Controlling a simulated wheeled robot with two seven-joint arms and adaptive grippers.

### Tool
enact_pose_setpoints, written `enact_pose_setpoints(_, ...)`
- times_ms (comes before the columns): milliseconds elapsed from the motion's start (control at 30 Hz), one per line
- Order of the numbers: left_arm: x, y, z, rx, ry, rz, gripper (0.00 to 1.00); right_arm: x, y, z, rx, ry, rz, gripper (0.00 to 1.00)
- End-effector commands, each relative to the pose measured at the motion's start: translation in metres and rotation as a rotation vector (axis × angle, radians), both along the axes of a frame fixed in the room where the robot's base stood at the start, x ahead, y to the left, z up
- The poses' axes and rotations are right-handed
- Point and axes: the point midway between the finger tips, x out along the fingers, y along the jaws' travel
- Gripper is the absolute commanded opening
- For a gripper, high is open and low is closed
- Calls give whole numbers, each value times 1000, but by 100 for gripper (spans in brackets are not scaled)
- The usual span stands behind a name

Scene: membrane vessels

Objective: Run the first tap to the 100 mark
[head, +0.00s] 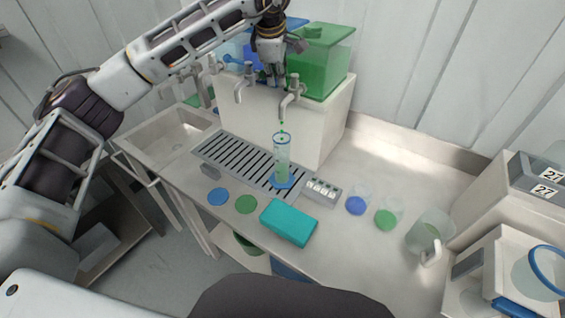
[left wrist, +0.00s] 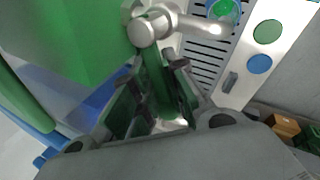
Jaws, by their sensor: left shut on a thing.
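My left gripper (head: 273,80) reaches down from above in front of the tanks and is shut on the handle of the tap (head: 290,101) below the green tank (head: 322,66). In the left wrist view its dark fingers (left wrist: 160,100) close just behind that tap's metal spout (left wrist: 185,22). A green drop hangs or falls below the spout. A clear measuring cylinder with a blue rim and base (head: 282,158) stands upright under it on the slotted drip tray (head: 210,151), with pale green inside. Its marks are too small to read. My right gripper is out of view.
A second tap (head: 243,87) is to the left, with a blue tank (head: 232,48) behind. A teal block (head: 289,222), a blue disc (head: 218,196), a green disc (head: 245,204), cups of blue (head: 357,204) and green (head: 386,219), and a jug (head: 425,232) stand in front.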

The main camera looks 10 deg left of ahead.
Motion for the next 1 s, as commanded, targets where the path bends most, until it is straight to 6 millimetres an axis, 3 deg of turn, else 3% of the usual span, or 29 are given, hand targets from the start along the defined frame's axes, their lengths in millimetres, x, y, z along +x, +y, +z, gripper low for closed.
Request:
enact_pose_setpoints(33,4,6,5,-1,-10,-2,0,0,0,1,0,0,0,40)
enact_pose_setpoints(567,7,6,5,-1,-10,-47,0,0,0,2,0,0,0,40)
enact_pose_setpoints(1000,17,4,6,0,-9,-262,0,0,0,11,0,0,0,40)
